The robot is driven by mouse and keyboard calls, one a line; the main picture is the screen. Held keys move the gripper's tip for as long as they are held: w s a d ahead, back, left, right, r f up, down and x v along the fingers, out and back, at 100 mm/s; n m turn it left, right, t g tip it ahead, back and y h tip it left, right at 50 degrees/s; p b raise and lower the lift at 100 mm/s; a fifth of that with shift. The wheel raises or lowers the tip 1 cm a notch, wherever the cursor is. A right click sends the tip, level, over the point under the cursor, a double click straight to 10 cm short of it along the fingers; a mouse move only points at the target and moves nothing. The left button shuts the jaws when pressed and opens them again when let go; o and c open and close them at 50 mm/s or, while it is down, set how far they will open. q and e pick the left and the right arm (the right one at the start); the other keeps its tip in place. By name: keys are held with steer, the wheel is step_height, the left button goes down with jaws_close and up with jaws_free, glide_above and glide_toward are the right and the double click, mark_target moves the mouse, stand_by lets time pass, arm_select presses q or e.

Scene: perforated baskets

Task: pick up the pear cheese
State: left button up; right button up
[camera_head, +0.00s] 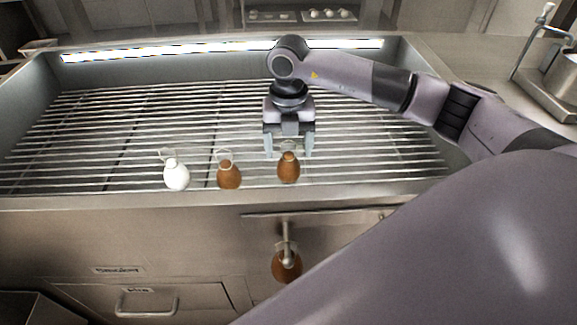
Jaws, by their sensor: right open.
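Three pear-shaped cheeses with string loops at their tops stand in a row near the front of the slatted metal rack. The left one is a white pear cheese (176,175). The middle one is a brown pear cheese (229,176). The right one is another brown pear cheese (288,168). My right gripper (289,153) points down at the right brown cheese, its fingers open to either side of that cheese's top. Whether the fingers touch it cannot be told. Another brown pear-shaped piece (287,266) hangs below the rack's front edge. My left gripper is not in view.
The slatted rack (130,125) lies in a metal basin with a raised front rim (120,200). Its left and back areas are clear. A metal device (550,70) stands at the right. Trays with small white items (328,14) sit at the back.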

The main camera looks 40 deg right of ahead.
step_height(320, 180, down, 2)
steer(key=shift+f, duration=0.15)
steer(key=c, duration=1.2)
step_height(320, 180, up, 20)
steer(key=shift+r+p, duration=0.1)
steer(key=shift+p, duration=0.75)
